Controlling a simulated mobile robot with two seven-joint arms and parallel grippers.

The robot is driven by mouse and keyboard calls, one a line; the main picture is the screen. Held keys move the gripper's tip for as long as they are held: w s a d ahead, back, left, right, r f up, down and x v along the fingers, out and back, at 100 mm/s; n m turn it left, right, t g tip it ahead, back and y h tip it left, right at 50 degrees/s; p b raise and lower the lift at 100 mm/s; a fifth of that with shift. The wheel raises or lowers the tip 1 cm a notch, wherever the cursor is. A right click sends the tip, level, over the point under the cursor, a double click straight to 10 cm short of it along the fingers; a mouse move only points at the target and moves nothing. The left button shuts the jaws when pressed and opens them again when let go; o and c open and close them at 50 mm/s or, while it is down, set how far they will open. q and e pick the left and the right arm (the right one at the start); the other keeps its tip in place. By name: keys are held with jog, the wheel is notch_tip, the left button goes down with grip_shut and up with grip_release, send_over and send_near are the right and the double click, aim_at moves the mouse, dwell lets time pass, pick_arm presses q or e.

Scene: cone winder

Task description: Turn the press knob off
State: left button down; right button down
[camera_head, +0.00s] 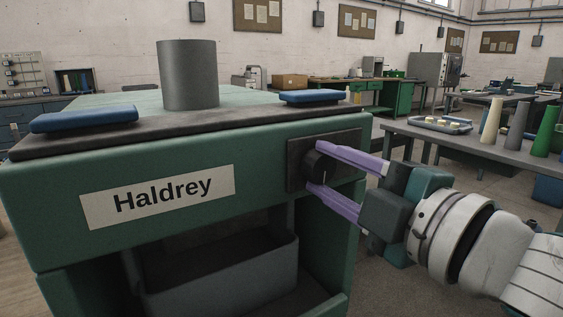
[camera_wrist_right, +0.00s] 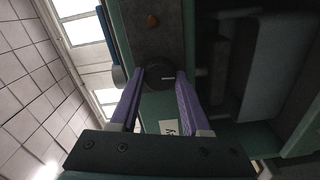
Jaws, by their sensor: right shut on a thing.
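The press is a green cabinet with a dark top and a "Haldrey" label (camera_head: 157,196) on its front. Its knob (camera_head: 317,165) is round and black with a pale mark, on a dark plate (camera_head: 346,150) at the front's right end. My right gripper (camera_head: 313,166) reaches in from the right, its two purple fingers above and below the knob, shut on it. My left gripper is not in view.
A grey cylinder (camera_head: 188,75) and two blue pads (camera_head: 84,118) (camera_head: 318,97) are on the press top. An open bin (camera_head: 225,280) sits below the front. A grey table (camera_head: 470,148) with cones and a tray stands at the right, behind my arm.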

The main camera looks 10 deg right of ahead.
jog(key=shift+n, duration=0.6)
jog(key=shift+c, duration=1.8)
grip_release()
jog(key=shift+s, duration=0.1)
jog(key=v, duration=0.9)
jog(key=shift+s+d, duration=0.15)
jog(key=shift+s, duration=0.2)
jog(key=shift+r, duration=0.1)
